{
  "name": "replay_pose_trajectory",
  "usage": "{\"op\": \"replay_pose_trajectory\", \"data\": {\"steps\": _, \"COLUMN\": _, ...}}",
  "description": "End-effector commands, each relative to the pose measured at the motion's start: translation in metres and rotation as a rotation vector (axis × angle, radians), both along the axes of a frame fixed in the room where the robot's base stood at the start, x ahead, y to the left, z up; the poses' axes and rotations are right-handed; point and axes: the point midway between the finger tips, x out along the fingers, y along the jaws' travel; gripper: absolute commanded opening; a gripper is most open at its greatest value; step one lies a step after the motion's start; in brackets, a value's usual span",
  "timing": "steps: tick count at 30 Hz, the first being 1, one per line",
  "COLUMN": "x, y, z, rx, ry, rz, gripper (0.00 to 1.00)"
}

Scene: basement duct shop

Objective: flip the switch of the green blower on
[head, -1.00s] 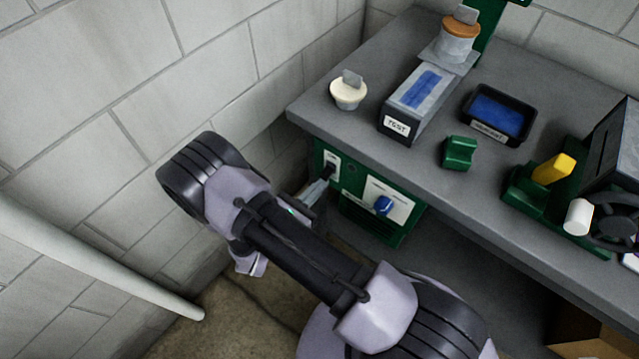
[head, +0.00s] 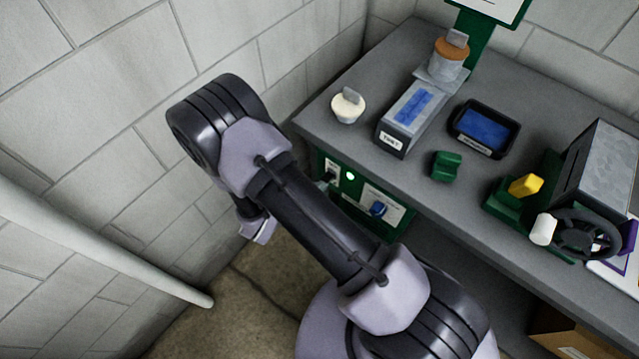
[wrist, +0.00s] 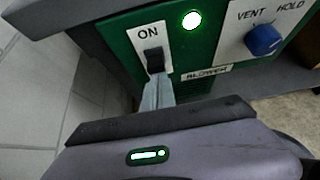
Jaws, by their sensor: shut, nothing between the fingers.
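The green blower (head: 375,222) is mounted under the front of the bench. In the wrist view its green panel (wrist: 203,58) carries a "BLOWER" label. Its black switch (wrist: 154,60) sits on a white plate, below the word "ON". The round lamp (wrist: 191,20) beside the switch glows green-white, and it also glows in the head view (head: 350,176). My gripper (wrist: 155,82) is shut and empty, its tips right at the lower edge of the switch. I cannot tell whether they touch it. In the head view my arm hides most of the gripper.
A blue knob (wrist: 262,40) marked "VENT" and "HOLD" is right of the switch. The bench top (head: 408,178) overhangs the panel and holds a cream pot (head: 348,106), a grey box (head: 408,118) and a black tray (head: 484,128). A white pipe (head: 110,250) runs along the left wall.

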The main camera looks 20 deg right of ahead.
Motion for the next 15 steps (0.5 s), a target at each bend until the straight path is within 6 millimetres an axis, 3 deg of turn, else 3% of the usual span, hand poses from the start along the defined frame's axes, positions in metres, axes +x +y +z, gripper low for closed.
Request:
{"op": "replay_pose_trajectory", "data": {"steps": 7, "x": 0.000, "y": 0.000, "z": -0.002, "rx": -0.004, "ry": -0.001, "rz": 0.002, "gripper": 0.00}}
{"op": "replay_pose_trajectory", "data": {"steps": 15, "x": 0.000, "y": 0.000, "z": 0.011, "rx": -0.006, "ry": -0.003, "rz": 0.002, "gripper": 0.00}}
